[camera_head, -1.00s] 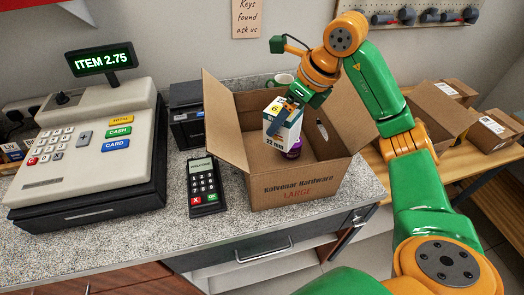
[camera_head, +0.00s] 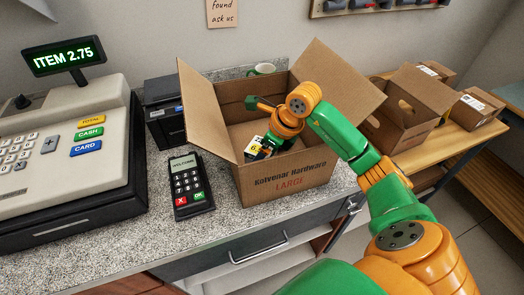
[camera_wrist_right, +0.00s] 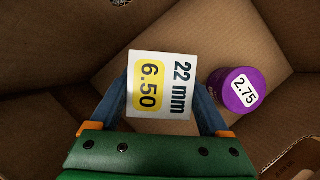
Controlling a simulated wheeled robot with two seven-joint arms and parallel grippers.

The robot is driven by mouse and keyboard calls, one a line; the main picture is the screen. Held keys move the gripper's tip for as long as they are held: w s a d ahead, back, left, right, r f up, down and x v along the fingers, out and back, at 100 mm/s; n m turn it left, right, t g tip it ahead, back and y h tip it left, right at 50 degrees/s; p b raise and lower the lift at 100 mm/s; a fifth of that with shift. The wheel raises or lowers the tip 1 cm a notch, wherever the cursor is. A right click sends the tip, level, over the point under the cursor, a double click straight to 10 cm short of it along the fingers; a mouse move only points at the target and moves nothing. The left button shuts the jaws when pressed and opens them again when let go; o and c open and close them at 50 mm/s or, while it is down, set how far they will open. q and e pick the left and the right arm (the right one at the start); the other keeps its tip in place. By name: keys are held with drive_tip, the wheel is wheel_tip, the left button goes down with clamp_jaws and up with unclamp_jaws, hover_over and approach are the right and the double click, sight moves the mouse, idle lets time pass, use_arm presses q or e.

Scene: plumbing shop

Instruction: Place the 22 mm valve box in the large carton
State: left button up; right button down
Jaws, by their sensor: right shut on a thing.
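The 22 mm valve box (camera_wrist_right: 160,86) is white with a yellow 6.50 label and sits between the blue fingers of my right gripper (camera_wrist_right: 168,100). In the head view the box (camera_head: 256,148) shows only partly, below the carton's rim and beside my right gripper (camera_head: 266,150). The large carton (camera_head: 285,188) stands open on the counter, marked Kolvenar Hardware LARGE. My gripper is inside it, shut on the box. A purple can (camera_wrist_right: 238,90) labelled 2.75 lies in the carton to the right of the box, apart from it. My left gripper is out of view.
A card terminal (camera_head: 190,186) stands left of the carton, and a cash register (camera_head: 60,165) reading ITEM 2.75 is farther left. A green mug (camera_head: 262,69) is behind the carton. Another open carton (camera_head: 405,115) and small boxes stand on a wooden bench at right.

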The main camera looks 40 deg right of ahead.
drive_tip(key=shift+s+d+f, duration=0.1)
drive_tip(key=shift+f, duration=0.05)
drive_tip(key=shift+f+b, duration=0.2)
drive_tip(key=shift+b, duration=0.1)
unclamp_jaws()
drive_tip(key=shift+r, duration=0.1)
drive_tip(key=shift+r+p, duration=0.15)
drive_tip(key=shift+p, duration=0.15)
drive_tip(key=shift+r, duration=0.35)
drive_tip(key=b+v, duration=0.1)
drive_tip(key=v, duration=1)
drive_tip(key=shift+s, duration=0.2)
drive_tip(key=shift+r, duration=0.1)
